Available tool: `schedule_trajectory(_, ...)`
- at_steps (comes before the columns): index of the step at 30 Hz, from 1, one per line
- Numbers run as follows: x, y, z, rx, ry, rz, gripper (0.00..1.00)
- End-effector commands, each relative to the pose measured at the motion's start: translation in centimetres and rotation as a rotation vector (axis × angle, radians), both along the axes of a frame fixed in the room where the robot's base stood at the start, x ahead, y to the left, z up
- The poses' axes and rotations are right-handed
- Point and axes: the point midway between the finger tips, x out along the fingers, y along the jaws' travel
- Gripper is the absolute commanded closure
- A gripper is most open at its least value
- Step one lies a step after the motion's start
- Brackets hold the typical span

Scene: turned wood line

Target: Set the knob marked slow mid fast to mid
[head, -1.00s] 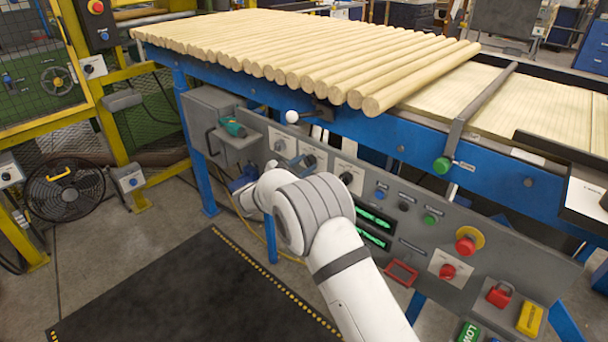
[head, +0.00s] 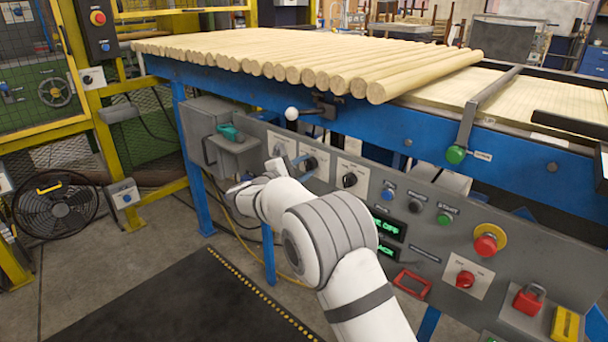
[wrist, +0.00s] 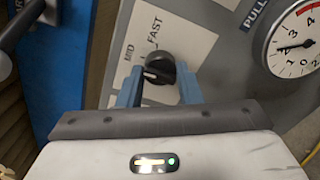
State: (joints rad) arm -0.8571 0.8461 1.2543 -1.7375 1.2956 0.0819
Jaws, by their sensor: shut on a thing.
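The knob (wrist: 158,71) is black with a white pointer line and sits on a white plate (wrist: 182,42) lettered MID and FAST in the wrist view. The word SLOW is not visible there. The pointer lies toward the left, on the MID side and away from FAST; I cannot tell whether it meets the MID mark exactly. My gripper (wrist: 160,86) has its two blue fingers shut on the knob, one on each side. In the head view my gripper (head: 291,162) is at the upper left of the grey control panel, partly hidden by my wrist.
A dial gauge (wrist: 296,42) is beside the plate. Wooden rods (head: 300,58) lie above. The dark floor mat (head: 150,310) is clear.

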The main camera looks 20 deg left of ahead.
Motion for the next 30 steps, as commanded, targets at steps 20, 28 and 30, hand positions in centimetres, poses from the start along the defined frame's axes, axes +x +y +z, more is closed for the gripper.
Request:
schedule_trajectory(20, -0.01, -0.06, -0.12, 0.02, -0.007, -0.002, 0.57)
schedule_trajectory(28, 0.0, -0.03, -0.05, 0.02, -0.007, 0.0, 0.46)
schedule_trajectory(30, -0.02, -0.02, -0.04, 0.02, -0.007, 0.0, 0.46)
